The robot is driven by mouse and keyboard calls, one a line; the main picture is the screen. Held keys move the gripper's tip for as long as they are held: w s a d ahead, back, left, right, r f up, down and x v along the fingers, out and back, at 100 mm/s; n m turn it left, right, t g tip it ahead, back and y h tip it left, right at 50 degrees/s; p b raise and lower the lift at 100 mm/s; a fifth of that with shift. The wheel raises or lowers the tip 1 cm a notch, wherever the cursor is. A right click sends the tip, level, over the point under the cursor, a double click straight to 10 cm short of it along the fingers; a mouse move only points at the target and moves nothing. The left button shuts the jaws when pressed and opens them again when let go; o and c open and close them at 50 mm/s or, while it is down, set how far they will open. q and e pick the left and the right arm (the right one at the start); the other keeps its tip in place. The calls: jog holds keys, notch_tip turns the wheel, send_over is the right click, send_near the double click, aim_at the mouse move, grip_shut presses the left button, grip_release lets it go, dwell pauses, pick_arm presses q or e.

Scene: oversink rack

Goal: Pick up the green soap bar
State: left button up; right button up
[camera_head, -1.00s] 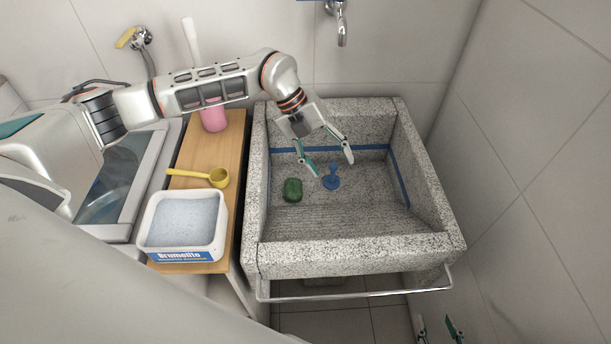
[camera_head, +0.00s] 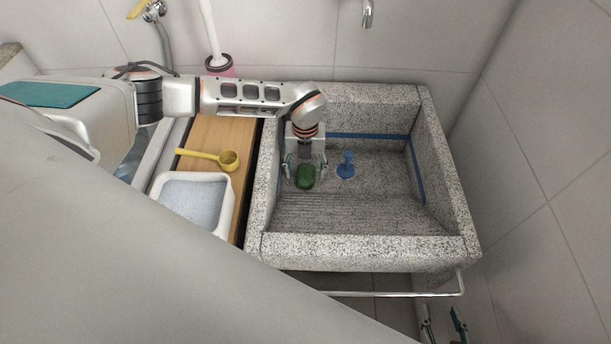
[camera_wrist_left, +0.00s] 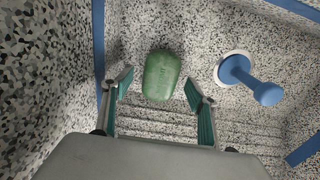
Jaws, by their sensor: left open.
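The green soap bar (camera_head: 305,177) lies on the floor of the stone sink (camera_head: 365,248), near its left wall. In the left wrist view the soap bar (camera_wrist_left: 161,74) is just ahead of my fingertips, between their lines. My left gripper (camera_head: 305,171) is open and empty, pointing down into the sink with a finger to each side of the soap. In the left wrist view both fingers of the left gripper (camera_wrist_left: 157,89) stand apart from the soap. My right gripper (camera_head: 444,324) shows at the bottom right edge, outside the sink, with its fingers apart.
A blue drain plug (camera_head: 346,166) stands right of the soap. The sink's left wall is close to my left gripper. A wooden board (camera_head: 215,133) beside the sink holds a yellow scoop (camera_head: 228,160) and a white tub (camera_head: 222,182) of powder. The sink's right part is clear.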

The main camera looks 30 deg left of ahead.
pick_arm(q)
jog(key=shift+f, duration=0.6)
jog(key=c, duration=1.2)
jog(key=shift+r, duration=0.15)
